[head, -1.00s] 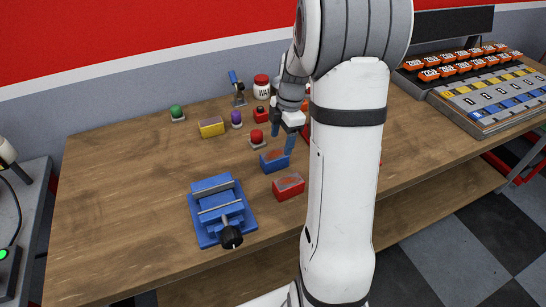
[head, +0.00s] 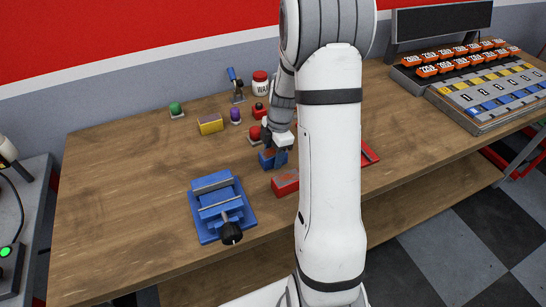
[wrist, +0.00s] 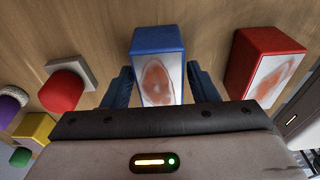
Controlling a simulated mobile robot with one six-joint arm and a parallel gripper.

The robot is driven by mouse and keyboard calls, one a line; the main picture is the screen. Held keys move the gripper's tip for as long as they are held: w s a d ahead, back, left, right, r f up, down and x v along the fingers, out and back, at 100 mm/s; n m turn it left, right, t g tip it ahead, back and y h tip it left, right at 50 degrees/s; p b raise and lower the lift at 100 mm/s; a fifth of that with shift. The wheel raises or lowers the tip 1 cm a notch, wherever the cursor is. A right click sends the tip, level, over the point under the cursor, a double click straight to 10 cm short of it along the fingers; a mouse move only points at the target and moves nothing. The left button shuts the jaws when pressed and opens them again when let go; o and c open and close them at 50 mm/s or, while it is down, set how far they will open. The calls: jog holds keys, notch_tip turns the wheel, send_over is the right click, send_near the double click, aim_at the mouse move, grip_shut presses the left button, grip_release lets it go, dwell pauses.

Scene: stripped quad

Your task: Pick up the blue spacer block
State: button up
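The blue spacer block (wrist: 158,40) lies on the wooden workbench, with a pale top marked by a reddish-brown patch. In the wrist view it sits between the two fingers of my gripper (wrist: 158,88), which are apart with a small gap on each side of the block. In the head view my gripper (head: 273,152) is low over the blue block (head: 268,161) and partly hides it. A similar red block (wrist: 268,60) lies just right of the right finger, and it also shows in the head view (head: 285,182).
A blue vise (head: 222,205) stands on the bench in front left. A tray (head: 488,98) is at right. The bench's left part is clear.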

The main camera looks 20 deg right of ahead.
jog(key=c, duration=1.1)
jog(key=shift+r, duration=0.1)
